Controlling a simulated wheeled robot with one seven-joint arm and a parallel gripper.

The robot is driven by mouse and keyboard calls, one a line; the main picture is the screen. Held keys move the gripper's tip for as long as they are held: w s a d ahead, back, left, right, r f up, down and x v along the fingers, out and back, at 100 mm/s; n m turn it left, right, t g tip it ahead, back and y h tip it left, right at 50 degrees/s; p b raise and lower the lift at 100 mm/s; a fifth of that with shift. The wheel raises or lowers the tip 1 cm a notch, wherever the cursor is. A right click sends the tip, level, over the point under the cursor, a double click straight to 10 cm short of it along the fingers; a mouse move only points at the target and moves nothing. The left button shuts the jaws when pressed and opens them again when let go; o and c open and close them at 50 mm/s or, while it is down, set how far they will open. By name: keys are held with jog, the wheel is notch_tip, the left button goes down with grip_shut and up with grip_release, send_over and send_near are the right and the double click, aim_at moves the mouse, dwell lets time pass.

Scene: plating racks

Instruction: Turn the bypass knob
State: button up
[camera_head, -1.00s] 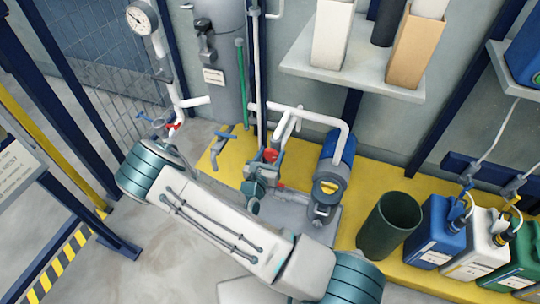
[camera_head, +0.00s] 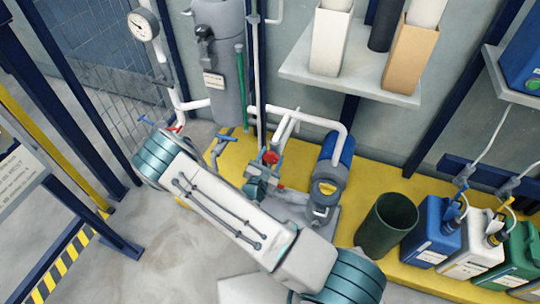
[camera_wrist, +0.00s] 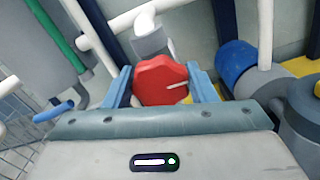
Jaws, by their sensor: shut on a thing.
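The bypass knob appears to be the red knob (camera_wrist: 160,84), with a pale line on its face pointing right and slightly up in the wrist view. A pale grey pipe fitting (camera_wrist: 152,42) stands behind it. My gripper (camera_wrist: 158,74) has one blue finger on each side of the knob and is shut on it. In the head view the red knob (camera_head: 271,158) shows small beside the white pipework, partly hidden by my gripper (camera_head: 268,165). I cannot make out any lettering on the knob.
A blue and grey pump (camera_head: 331,165) stands just right of the knob on the yellow plinth (camera_head: 360,168). White pipes (camera_head: 318,119) pass close behind. A dark green bin (camera_head: 388,225) and several canisters (camera_head: 437,228) stand farther right. A gauge (camera_head: 143,25) is at upper left.

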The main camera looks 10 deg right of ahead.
jog(key=shift+a+m, duration=0.1)
jog(key=shift+m, duration=0.6)
jog(key=o, duration=1)
jog(key=p+v, duration=0.2)
jog(key=v, duration=1.1)
jog(key=shift+s+a+p, duration=0.2)
jog(key=shift+s+p, duration=0.1)
jog(key=shift+p, duration=0.1)
